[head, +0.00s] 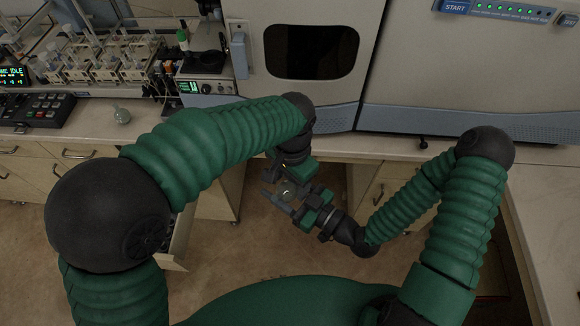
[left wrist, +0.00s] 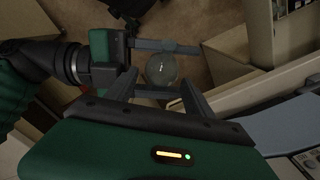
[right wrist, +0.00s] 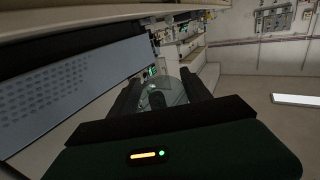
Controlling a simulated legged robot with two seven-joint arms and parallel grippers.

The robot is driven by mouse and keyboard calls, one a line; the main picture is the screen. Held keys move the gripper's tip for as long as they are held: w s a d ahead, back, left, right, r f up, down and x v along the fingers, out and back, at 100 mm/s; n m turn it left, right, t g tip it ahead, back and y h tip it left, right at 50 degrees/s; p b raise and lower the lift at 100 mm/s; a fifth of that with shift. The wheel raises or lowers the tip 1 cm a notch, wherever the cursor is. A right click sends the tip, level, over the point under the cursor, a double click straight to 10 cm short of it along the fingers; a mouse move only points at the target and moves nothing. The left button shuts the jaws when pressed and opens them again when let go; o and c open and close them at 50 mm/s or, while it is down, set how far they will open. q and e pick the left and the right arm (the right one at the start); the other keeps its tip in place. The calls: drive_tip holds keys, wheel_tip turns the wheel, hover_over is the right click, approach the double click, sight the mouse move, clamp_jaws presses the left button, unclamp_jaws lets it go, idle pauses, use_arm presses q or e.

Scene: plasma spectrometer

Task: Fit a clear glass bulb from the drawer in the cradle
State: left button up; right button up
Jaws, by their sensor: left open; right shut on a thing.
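A clear round glass bulb (head: 287,189) is held between the fingers of my right gripper (head: 283,196), over the floor gap in front of the counter. It also shows in the left wrist view (left wrist: 161,70) and, partly hidden by dark fingers, in the right wrist view (right wrist: 172,90). My left gripper (head: 290,179) is open at the bulb, its fingers to either side in the left wrist view; contact cannot be told. An open drawer (head: 178,243) is partly hidden behind my left arm. I cannot make out the cradle with certainty.
A glassware rack (head: 100,62) and a keypad box (head: 38,110) stand at the back left. A large instrument with a dark window (head: 311,52) fills the back. The counter front right of centre is clear.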

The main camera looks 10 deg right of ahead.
use_arm(q)
drive_tip(key=shift+d+f, duration=0.2)
drive_tip(key=shift+f, duration=0.9)
use_arm(e)
drive_tip(key=shift+d, duration=0.25)
use_arm(q)
drive_tip(key=shift+a, duration=0.15)
use_arm(e)
drive_tip(key=shift+a, duration=0.15)
use_arm(q)
drive_tip(key=shift+a, duration=0.15)
drive_tip(key=c, duration=0.4)
use_arm(e)
drive_tip(key=shift+a, duration=0.1)
use_arm(q)
drive_tip(key=c, duration=0.7)
drive_tip(key=shift+d, duration=0.2)
drive_tip(key=shift+c, duration=0.2)
use_arm(e)
drive_tip(key=o, duration=1.3)
drive_tip(key=shift+o, duration=0.7)
use_arm(q)
drive_tip(key=shift+a, duration=0.1)
